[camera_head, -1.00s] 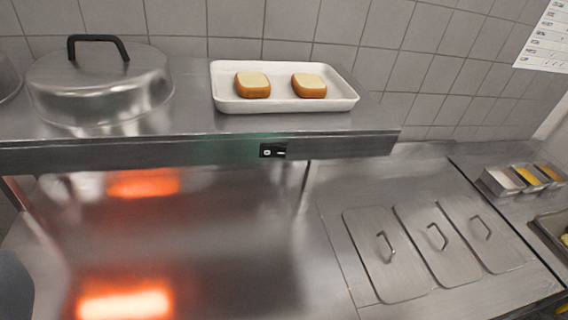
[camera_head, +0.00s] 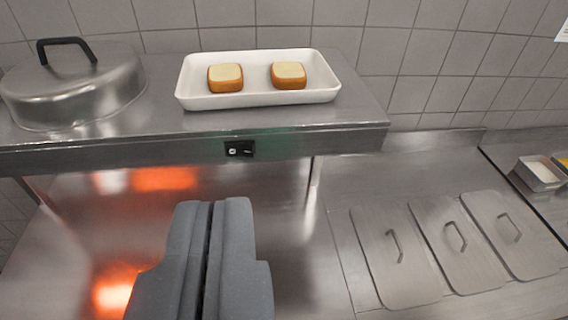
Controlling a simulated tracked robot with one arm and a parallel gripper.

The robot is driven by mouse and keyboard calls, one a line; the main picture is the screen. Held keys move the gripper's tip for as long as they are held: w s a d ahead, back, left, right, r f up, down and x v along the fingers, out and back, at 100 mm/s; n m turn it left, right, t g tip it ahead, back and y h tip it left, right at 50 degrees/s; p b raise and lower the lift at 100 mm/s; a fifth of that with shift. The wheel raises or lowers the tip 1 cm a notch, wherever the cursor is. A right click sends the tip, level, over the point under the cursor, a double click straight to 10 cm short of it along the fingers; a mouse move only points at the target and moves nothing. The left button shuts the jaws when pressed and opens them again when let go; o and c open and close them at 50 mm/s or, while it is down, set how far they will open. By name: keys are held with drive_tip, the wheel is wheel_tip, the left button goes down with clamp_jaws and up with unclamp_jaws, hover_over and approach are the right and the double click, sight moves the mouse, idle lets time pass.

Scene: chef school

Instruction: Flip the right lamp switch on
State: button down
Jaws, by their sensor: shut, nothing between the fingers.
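A small black lamp switch (camera_head: 240,148) is set in the front edge of the steel shelf (camera_head: 320,142), right of the shelf's middle. My gripper (camera_head: 213,204) is shut and empty, its grey fingers side by side pointing up the picture. The fingertips show below the switch and a little to its left, apart from it in the picture. An orange glow (camera_head: 165,179) shows under the shelf at the left.
A white tray (camera_head: 190,102) with two bread pieces and a steel lid (camera_head: 75,90) with a black handle stand on the shelf. Lidded inserts (camera_head: 395,260) lie in the counter at the right. A small container (camera_head: 540,174) stands at the far right.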

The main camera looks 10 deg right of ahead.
sight(250, 152)
drive_tip(key=shift+d, duration=0.1)
drive_tip(key=w+f+m+t+y+p, duration=0.1)
drive_tip(key=w+f+m+y+p, duration=0.1)
drive_tip(key=w+f+m, duration=0.35)
drive_tip(key=w+a+f+m+t+h+p, duration=0.1)
drive_tip(key=w+f+m+h+p, duration=0.3)
drive_tip(key=f+m, duration=1)
drive_tip(key=shift+w+f, duration=0.35)
drive_tip(key=shift+w, duration=0.2)
drive_tip(key=shift+w+a, duration=0.1)
drive_tip(key=shift+w, duration=0.05)
drive_tip(key=w, duration=0.4)
drive_tip(key=w+d+p, duration=0.1)
drive_tip(key=w, duration=0.3)
drive_tip(key=w+p, duration=0.1)
drive_tip(key=w, duration=0.3)
drive_tip(key=shift+w+d, duration=0.2)
drive_tip(key=shift+d, duration=0.05)
drive_tip(key=shift+w+d+r, duration=0.1)
drive_tip(key=shift+w+d, duration=0.05)
drive_tip(key=shift+w, duration=0.45)
